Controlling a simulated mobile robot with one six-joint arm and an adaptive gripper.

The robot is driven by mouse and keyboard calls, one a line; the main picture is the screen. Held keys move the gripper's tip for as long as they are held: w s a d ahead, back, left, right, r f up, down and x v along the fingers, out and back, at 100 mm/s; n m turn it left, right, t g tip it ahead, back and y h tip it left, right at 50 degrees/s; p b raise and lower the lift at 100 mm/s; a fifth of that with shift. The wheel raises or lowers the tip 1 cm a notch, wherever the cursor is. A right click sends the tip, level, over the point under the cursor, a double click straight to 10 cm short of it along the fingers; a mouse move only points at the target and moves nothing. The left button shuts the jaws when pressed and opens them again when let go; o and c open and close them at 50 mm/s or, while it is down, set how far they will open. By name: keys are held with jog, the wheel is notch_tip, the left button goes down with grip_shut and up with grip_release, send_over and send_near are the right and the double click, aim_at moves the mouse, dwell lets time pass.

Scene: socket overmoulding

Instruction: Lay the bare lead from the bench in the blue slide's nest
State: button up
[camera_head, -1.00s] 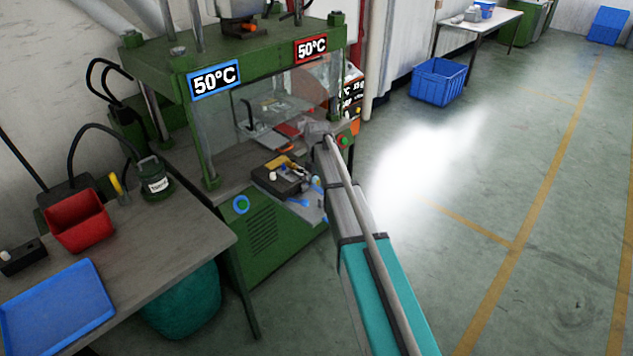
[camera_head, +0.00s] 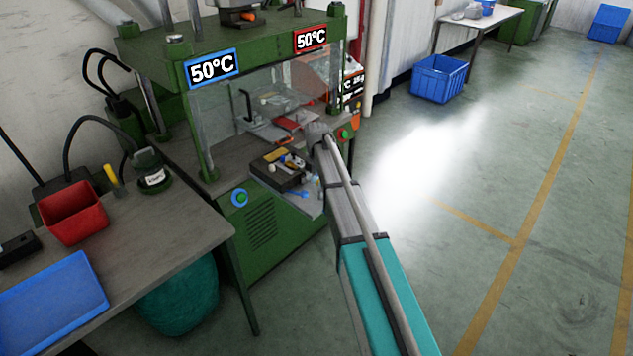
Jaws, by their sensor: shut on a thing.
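My arm reaches from the bottom of the head view up to the press's front right, and its grey end joint is over the press table. My gripper cannot be made out beyond that joint. A dark mould block (camera_head: 280,170) with yellow and pale parts sits at the front of the press table. Small blue parts (camera_head: 299,193) lie just in front of it, partly hidden by my arm. I cannot tell whether they belong to the blue slide, and its nest is not distinguishable. The bare lead is not discernible. The bench (camera_head: 160,245) stands at the left.
The bench holds a red bin (camera_head: 71,212), a blue tray (camera_head: 50,292), a dark green pot (camera_head: 150,172) and a small black block (camera_head: 18,248). The green press (camera_head: 270,222) has posts and clear guards around its table.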

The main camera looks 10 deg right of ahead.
dwell(0.4)
jog(key=o, duration=0.9)
jog(key=shift+r, duration=0.25)
notch_tip(320, 180, up, 8)
jog(key=p, duration=0.8)
dwell(0.7)
